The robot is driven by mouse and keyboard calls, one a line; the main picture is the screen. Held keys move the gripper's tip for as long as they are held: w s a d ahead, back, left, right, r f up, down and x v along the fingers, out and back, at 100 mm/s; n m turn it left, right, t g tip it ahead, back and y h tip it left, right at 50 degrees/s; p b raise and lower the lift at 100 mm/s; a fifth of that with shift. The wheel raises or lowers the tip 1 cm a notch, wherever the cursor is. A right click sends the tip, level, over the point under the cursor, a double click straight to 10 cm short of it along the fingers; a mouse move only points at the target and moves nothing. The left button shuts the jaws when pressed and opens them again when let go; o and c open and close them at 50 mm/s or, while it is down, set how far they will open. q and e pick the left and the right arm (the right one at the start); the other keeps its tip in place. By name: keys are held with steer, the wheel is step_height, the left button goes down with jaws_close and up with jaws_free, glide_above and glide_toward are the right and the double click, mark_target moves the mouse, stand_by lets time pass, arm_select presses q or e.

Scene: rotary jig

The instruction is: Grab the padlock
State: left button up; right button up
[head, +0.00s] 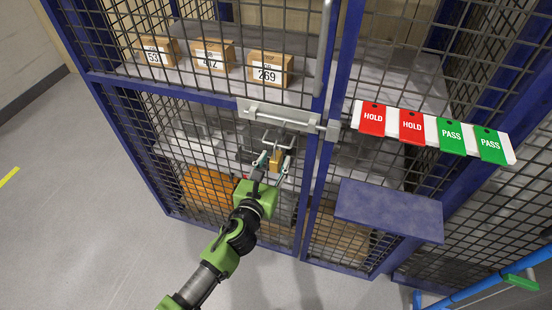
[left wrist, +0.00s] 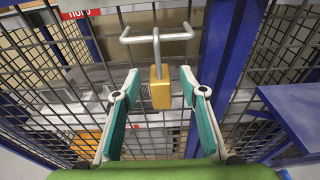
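The brass-coloured padlock (head: 276,160) hangs on the front of the blue mesh cage, below the door's latch (head: 280,115). In the left wrist view the padlock (left wrist: 160,94) hangs upright from a grey metal rod with a crossbar (left wrist: 157,37). My left gripper (head: 268,159) reaches up to it from below. In the left wrist view its two teal-padded fingers (left wrist: 158,88) are spread, one on each side of the padlock, with a gap on both sides. The padlock's depth relative to the fingertips is hard to tell. My right gripper is not in view.
A blue shelf (head: 389,209) juts out to the right of the gripper. A strip of red HOLD and green PASS tags (head: 432,131) hangs above it. Numbered boxes (head: 269,69) and an orange bin (head: 209,186) are behind mesh. The floor at left (head: 90,190) is clear.

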arm_select(q)
steer(key=shift+w+d+f, duration=0.1)
steer(key=shift+w+d, duration=0.15)
steer(key=shift+w, duration=0.4)
steer(key=shift+w+d+f, duration=0.1)
steer(key=shift+w+d, duration=0.05)
steer(key=shift+w, duration=0.3)
steer(key=shift+c, duration=1.1)
jaws_close()
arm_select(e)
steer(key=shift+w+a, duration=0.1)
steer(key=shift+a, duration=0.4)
